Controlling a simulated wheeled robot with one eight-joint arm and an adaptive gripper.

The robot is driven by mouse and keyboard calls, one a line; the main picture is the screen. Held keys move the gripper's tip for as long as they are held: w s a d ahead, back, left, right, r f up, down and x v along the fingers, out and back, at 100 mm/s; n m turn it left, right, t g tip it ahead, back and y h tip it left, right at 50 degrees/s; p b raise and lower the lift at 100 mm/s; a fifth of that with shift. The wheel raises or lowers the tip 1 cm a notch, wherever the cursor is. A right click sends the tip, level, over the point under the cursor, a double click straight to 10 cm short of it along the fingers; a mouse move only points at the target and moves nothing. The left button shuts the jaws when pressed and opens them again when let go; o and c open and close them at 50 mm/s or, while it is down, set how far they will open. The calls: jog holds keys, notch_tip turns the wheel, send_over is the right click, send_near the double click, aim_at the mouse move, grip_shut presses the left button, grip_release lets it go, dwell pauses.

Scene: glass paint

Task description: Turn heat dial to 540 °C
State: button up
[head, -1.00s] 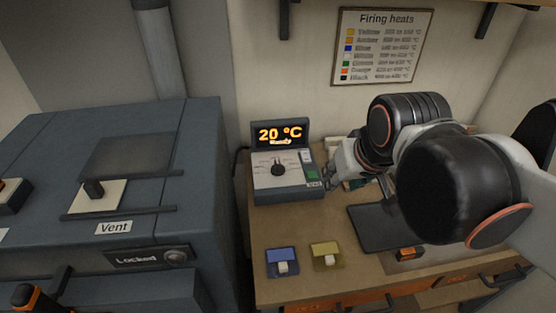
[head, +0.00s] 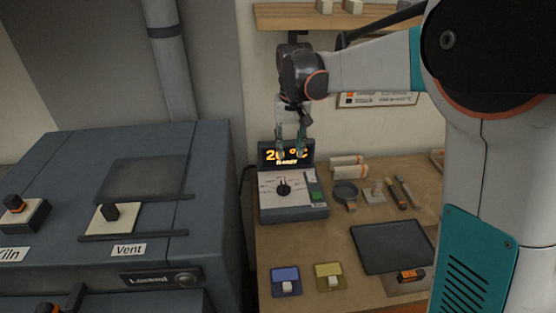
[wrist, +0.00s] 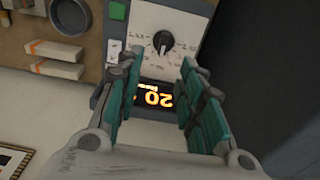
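The heat controller (head: 308,212) stands on the wooden bench, with a black dial (head: 284,188) on its pale face. The dial (wrist: 163,41) also shows in the wrist view, at the top between the fingers. The display (head: 270,157) glows orange and reads 20 °C, partly covered by my fingers in the head view. My gripper (head: 290,149) points down in front of the display, above the dial and apart from it. In the wrist view its two teal fingers (wrist: 155,100) are spread with nothing between them.
The blue box (head: 286,275) and yellow box (head: 329,270) stand at the bench front. A dark tray (head: 392,247) lies right, with tools (head: 398,190) behind it. The grey kiln (head: 70,165) stands left. A green button (head: 317,197) is beside the dial.

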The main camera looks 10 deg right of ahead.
aim_at(284, 184)
jog(key=shift+g, duration=0.3)
jog(key=f+b, duration=0.1)
jog(key=f, duration=0.4)
jog(key=w+f+b, duration=0.1)
jog(key=f, duration=0.4)
jog(key=w+a+f+b, duration=0.1)
jog(key=f, duration=0.4)
jog(key=shift+w+a+f, duration=0.1)
jog(key=shift+f, duration=0.3)
jog(key=shift+c, duration=0.6)
grip_shut()
